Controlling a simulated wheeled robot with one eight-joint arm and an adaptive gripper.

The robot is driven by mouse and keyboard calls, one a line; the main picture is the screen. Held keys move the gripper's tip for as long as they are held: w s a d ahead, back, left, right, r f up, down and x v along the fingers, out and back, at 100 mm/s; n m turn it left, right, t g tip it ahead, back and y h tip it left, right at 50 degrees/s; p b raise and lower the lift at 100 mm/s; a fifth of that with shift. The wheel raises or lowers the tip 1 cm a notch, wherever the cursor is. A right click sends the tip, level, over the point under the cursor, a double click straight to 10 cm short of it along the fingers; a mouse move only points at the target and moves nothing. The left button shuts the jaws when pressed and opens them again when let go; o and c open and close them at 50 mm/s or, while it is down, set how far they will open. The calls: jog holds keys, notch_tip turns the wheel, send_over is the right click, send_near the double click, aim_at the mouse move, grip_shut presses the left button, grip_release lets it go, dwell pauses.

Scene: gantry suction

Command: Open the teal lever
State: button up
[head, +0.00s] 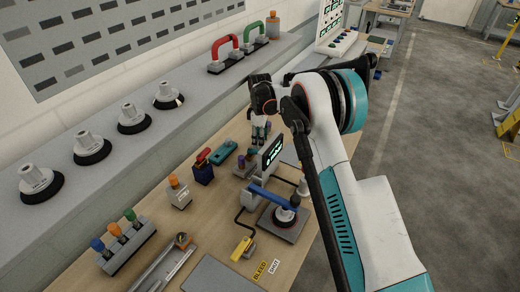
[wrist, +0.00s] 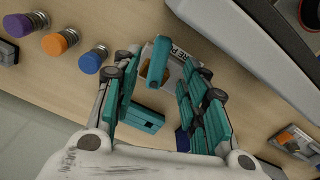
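In the wrist view a teal lever (wrist: 158,62) stands on a pale block (wrist: 178,62) with a black-lettered label. It lies just beyond and between the fingertips of my gripper (wrist: 158,75). The two teal-padded fingers are apart with nothing held between them; I cannot tell whether either touches the lever. In the head view my gripper (head: 260,128) points down over the back part of the bench, and it and my arm hide most of the block there. A separate flat teal piece (wrist: 143,119) with a dark slot lies closer to my palm; it also shows in the head view (head: 222,150).
A blue box with a red handle (head: 203,167) and an orange-topped block (head: 178,192) stand left of my gripper. A small screen (head: 271,150) and a blue-armed device (head: 274,196) stand in front. Capped cylinders (wrist: 54,43) line the wrist view's upper left. A grey ledge (head: 150,120) runs behind.

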jog(key=shift+f, duration=2.75)
jog(key=shift+c, duration=0.6)
grip_shut()
